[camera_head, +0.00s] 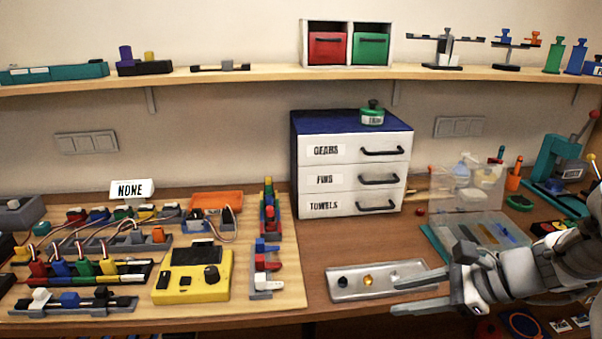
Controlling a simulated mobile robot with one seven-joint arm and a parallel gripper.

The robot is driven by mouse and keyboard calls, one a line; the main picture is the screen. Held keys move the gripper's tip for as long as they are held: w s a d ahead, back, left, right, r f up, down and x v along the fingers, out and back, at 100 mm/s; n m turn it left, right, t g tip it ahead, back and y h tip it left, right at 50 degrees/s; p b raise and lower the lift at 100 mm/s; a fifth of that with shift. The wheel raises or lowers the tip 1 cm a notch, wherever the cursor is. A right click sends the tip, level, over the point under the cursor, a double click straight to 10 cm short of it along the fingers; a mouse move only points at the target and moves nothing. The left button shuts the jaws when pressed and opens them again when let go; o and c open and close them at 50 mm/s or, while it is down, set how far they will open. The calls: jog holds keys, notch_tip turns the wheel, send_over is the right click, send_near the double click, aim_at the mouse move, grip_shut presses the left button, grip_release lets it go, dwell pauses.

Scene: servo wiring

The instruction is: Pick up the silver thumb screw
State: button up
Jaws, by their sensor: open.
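A long pale metal tray (350,293) lies on the table in front of the drawer cabinet. In it sit a dark small piece (343,283) at the left and a gold thumb screw (368,281) in the middle. A silver thumb screw is not clearly distinguishable; the tray's right end is pale and partly behind my gripper. My gripper (419,293) comes in from the right with its two fingers pointing left, apart and empty, at the tray's right end. I cannot tell its height above the tray.
A wooden board (120,317) with a yellow controller (195,275), servos and wiring fills the left. A white drawer cabinet (355,175) stands behind the tray. A clear box (465,190) and teal press (555,165) stand at the right. Bare table shows between cabinet and tray.

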jog(key=w+d+f+m+t+h+b, duration=0.25)
jog(key=d+f+m+t+b, duration=0.3)
jog(key=d+m, duration=0.55)
jog(key=n+b, duration=0.2)
jog(key=b, duration=0.1)
send_near(395, 271)
jog(key=shift+t+y, duration=0.25)
jog(key=shift+t, duration=0.2)
jog(key=x, duration=0.5)
jog(key=shift+s+f, duration=0.15)
jog(key=shift+f, duration=0.25)
jog(key=b+x, duration=0.1)
jog(key=x, duration=0.4)
jog(key=shift+d+f, duration=0.15)
jog(key=shift+f, duration=0.05)
grip_shut()
